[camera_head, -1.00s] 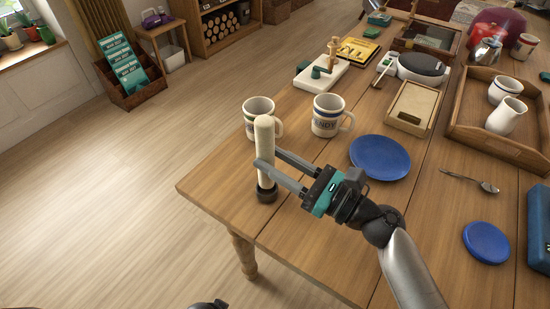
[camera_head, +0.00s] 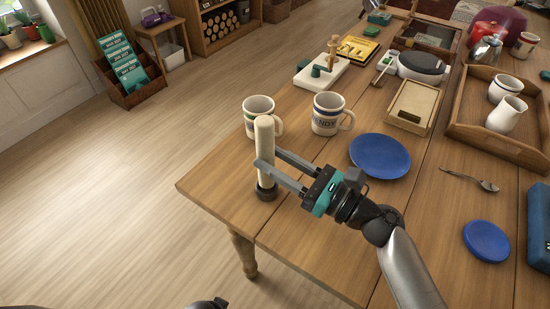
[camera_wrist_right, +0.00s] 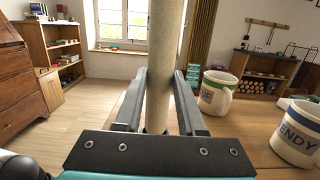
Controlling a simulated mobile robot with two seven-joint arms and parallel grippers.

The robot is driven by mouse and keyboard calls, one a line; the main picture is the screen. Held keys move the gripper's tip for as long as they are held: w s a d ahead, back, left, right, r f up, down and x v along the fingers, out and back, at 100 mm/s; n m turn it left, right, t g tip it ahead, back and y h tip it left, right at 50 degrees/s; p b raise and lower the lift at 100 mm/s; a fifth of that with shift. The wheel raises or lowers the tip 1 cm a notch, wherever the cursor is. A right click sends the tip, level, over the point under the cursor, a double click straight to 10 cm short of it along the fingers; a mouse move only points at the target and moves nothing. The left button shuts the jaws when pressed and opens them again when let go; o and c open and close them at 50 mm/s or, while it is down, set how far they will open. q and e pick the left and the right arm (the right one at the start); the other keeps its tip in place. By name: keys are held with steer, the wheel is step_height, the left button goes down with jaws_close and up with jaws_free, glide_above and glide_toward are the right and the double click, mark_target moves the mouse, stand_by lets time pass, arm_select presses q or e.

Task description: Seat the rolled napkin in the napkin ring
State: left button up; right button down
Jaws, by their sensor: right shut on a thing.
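The rolled napkin (camera_head: 265,138) is a cream, upright cylinder near the table's left corner. Its lower end is in the dark napkin ring (camera_head: 266,192), which stands on the table; how deep it sits I cannot tell. My right gripper (camera_head: 265,175) is shut on the napkin at about mid-height, one finger on each side. In the right wrist view the napkin (camera_wrist_right: 165,60) rises between the two fingers (camera_wrist_right: 158,100), and the ring is hidden. Of my left arm, only a dark part shows at the bottom edge of the head view; its gripper is not visible.
Two mugs stand close behind the napkin, a green-banded one (camera_head: 250,108) and a blue-banded one (camera_head: 327,112). A blue plate (camera_head: 380,156) lies to the right.

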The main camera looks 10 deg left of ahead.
steer(key=shift+f+b, duration=1.4)
steer(key=shift+f, duration=0.45)
steer(key=shift+c, duration=2.1)
jaws_free()
steer(key=p+v, duration=0.2)
steer(key=v, duration=1.3)
steer(key=shift+d, duration=0.15)
